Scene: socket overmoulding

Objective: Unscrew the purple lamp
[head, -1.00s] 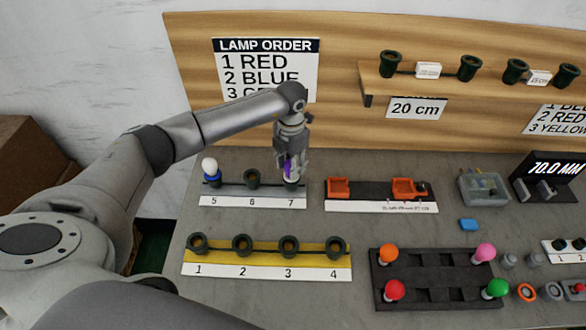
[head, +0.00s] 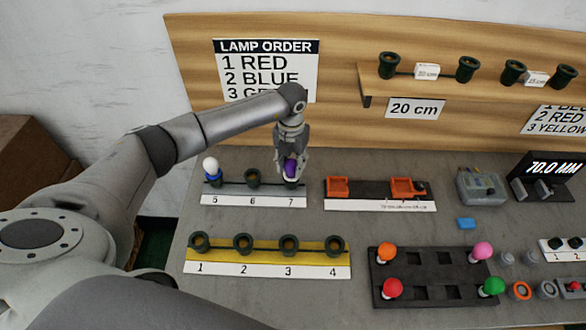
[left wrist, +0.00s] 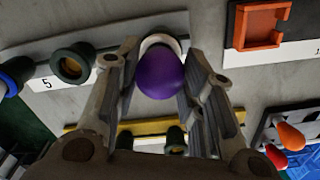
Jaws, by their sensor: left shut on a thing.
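The purple lamp (head: 291,166) is at the socket above label 7 on the grey rail (head: 232,189). My left gripper (head: 291,172) points down over it and is shut on it. In the left wrist view the round purple bulb (left wrist: 160,74) sits between the two fingers of my left gripper (left wrist: 160,85), with a pale rim behind it. The socket below the lamp is mostly hidden, so I cannot tell how deep the lamp sits. My right gripper is not in view.
A white lamp with a blue base (head: 211,167) stands at socket 5; socket 6 (head: 252,177) is empty. A yellow rail (head: 265,249) with empty sockets lies in front. An orange-and-black fixture (head: 374,190) is to the right. A dark tray (head: 433,264) holds several coloured lamps.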

